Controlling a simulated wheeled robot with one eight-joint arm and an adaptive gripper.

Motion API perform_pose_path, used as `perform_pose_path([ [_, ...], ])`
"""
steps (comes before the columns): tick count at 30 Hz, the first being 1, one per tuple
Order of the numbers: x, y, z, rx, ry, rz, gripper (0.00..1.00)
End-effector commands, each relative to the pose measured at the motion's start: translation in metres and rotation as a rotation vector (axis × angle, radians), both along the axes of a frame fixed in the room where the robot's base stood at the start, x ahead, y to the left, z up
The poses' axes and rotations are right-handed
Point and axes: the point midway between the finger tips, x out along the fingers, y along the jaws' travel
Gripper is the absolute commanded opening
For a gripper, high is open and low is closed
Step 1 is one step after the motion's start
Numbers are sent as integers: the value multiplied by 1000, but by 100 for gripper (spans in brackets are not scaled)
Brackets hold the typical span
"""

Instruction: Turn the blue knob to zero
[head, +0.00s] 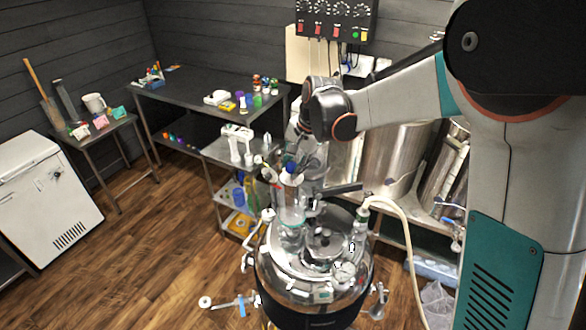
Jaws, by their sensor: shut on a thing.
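A small blue knob (290,168) shows at the top of the clear glass column that rises from the steel kettle (268,258). My arm reaches in from the right, and my gripper (297,160) points down at the knob. The gripper is small in the head view and partly hidden by my wrist; its fingers appear shut on the blue knob. The knob's pointer and any scale marks are too small to read.
A hose (408,235) curves down from the kettle's right side. A shelf cart (225,152) with bottles stands behind left, and a dark table (195,88) beyond it. A control panel (337,18) hangs on the back wall. Wooden floor (160,235) is clear at left.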

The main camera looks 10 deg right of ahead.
Motion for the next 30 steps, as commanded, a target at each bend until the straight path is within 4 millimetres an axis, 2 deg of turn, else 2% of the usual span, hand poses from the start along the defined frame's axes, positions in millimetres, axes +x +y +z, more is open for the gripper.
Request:
perform_pose_path([
  [18,5,-2,-1,0,-1,570,4],
  [30,6,-2,0,0,-1,804,4],
])
